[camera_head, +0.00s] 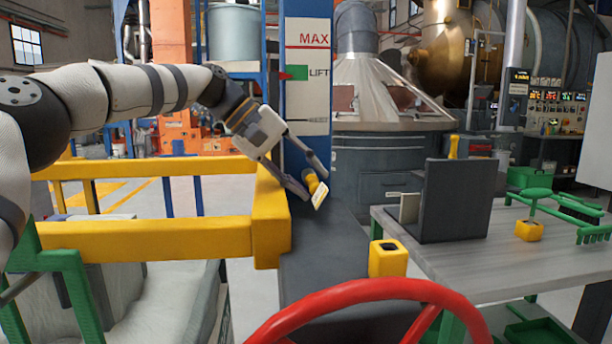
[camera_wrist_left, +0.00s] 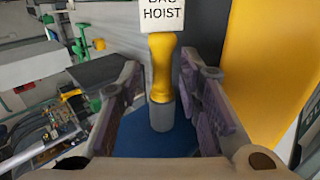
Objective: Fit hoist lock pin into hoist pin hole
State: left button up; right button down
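The lock pin has a yellow handle (camera_head: 313,184), a grey cylindrical end (camera_wrist_left: 161,116) and a white tag reading "HOIST" (camera_wrist_left: 162,14). It is at the blue post (camera_head: 305,200), right of the yellow rail's end. My left gripper (camera_head: 307,172) is open around the pin. In the left wrist view the gripper's fingers (camera_wrist_left: 167,108) stand on both sides of the pin, with a visible gap each side. Whether the pin sits in something is hidden. I cannot make out the hoist pin hole for certain. My right gripper is not in view.
A yellow rail (camera_head: 150,238) lies under my left arm. A red wheel (camera_head: 365,292) fills the front. A small yellow block (camera_head: 388,259) with a dark top stands behind the wheel. A grey table (camera_head: 475,262) at right bears a dark bracket (camera_head: 450,200) and green parts (camera_head: 560,205).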

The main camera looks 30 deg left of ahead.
pick_arm(q)
jog(key=v, duration=1.2)
